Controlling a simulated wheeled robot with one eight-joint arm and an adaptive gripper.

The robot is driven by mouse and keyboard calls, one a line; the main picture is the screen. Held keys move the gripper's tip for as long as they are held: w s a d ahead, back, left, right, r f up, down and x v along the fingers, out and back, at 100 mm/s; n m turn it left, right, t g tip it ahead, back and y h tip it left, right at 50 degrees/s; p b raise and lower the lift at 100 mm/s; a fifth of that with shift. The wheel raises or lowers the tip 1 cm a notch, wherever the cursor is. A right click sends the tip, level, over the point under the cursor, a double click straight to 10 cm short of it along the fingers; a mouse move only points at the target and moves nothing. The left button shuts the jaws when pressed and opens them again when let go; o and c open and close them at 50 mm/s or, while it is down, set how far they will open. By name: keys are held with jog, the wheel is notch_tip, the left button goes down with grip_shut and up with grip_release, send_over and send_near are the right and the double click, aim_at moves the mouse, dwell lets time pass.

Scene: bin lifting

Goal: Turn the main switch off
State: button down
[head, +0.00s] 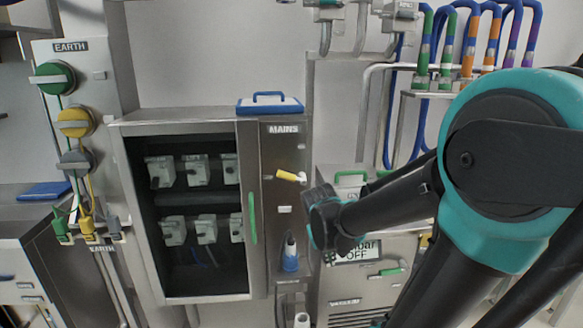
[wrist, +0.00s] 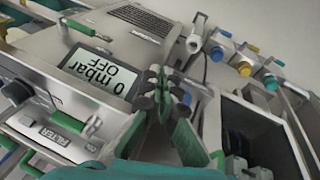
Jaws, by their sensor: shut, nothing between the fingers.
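The main switch (head: 291,176) is a small yellow handle with a white end on the grey panel marked MAINS (head: 283,129), in the head view. It lies nearly level, tilted slightly down to the right. My gripper (head: 322,216) is below and right of the switch in the head view, apart from it in the picture; its fingertips are hard to make out there. In the wrist view the fingers of my gripper (wrist: 160,88) are shut and empty in front of the equipment. I cannot make out the switch in the wrist view.
Left of the panel stands an open cabinet (head: 134,215) with several grey breakers and a green door handle (head: 252,217). A unit with a "0 mbar OFF" display (head: 353,253) stands right, close behind my gripper; the display also shows in the wrist view (wrist: 98,75).

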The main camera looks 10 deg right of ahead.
jog(key=s+m, duration=0.1)
jog(key=m+y, duration=0.7)
jog(key=m, duration=1.2)
send_near(285, 173)
jog(key=x, duration=0.4)
jog(key=d+x, duration=0.1)
jog(key=x, duration=0.1)
jog(key=shift+w+a+f, duration=0.1)
jog(key=shift+w+f, duration=0.25)
jog(key=shift+f, duration=0.2)
jog(key=shift+a, duration=0.1)
jog(key=h, duration=0.1)
jog(key=a+f+h, duration=0.1)
jog(key=shift+a+f+g+h, duration=0.1)
jog(key=shift+a+g+h, duration=0.1)
jog(key=shift+g+h, duration=0.15)
jog(key=shift+a+f+h, duration=0.3)
jog(key=shift+f+h, duration=0.05)
jog(key=shift+f, duration=0.15)
